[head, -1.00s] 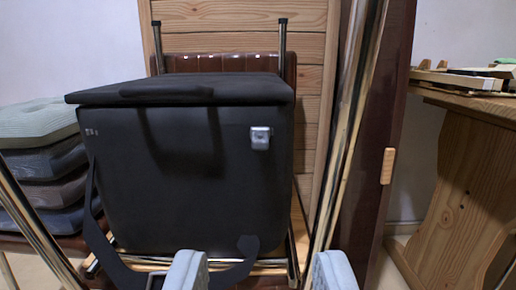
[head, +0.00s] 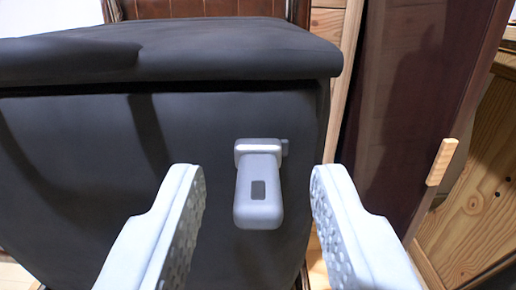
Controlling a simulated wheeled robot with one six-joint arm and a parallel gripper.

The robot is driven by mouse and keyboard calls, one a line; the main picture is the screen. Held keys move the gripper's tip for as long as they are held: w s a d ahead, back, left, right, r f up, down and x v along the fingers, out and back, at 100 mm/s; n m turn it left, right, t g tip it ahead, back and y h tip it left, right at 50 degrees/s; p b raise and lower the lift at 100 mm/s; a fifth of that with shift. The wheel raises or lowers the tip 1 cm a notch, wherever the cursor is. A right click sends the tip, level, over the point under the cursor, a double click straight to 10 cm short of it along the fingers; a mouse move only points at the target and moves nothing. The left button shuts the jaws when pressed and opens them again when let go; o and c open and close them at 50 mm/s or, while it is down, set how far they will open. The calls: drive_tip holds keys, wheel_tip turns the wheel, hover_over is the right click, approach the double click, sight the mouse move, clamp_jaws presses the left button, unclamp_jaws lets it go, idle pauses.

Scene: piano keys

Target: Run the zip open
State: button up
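A black bag (head: 85,150) with a wide padded lid (head: 180,52) fills the left and middle of the view. A grey zip pull (head: 259,190) hangs on its front, below the lid's edge and towards the right side. Its upper part is a shiny metal slider, and the tab below bears a small dark rectangle. My gripper (head: 257,190) is open. One finger is left of the pull and the other is right of it, with a gap on both sides. I cannot tell how far the fingertips are from the bag in depth.
A dark red-brown panel (head: 415,110) with a small wooden handle (head: 442,161) stands to the right. Wooden furniture (head: 485,190) is at the far right.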

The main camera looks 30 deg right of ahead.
drive_tip(key=shift+w+d, duration=0.2)
drive_tip(key=shift+w, duration=0.05)
clamp_jaws()
drive_tip(key=shift+a, duration=0.1)
drive_tip(key=w+a, duration=1)
drive_tip(key=a, duration=0.5)
drive_tip(key=shift+w+a, duration=0.4)
drive_tip(key=shift+r, duration=0.1)
unclamp_jaws()
drive_tip(key=shift+w+a, duration=0.1)
drive_tip(key=shift+a, duration=0.15)
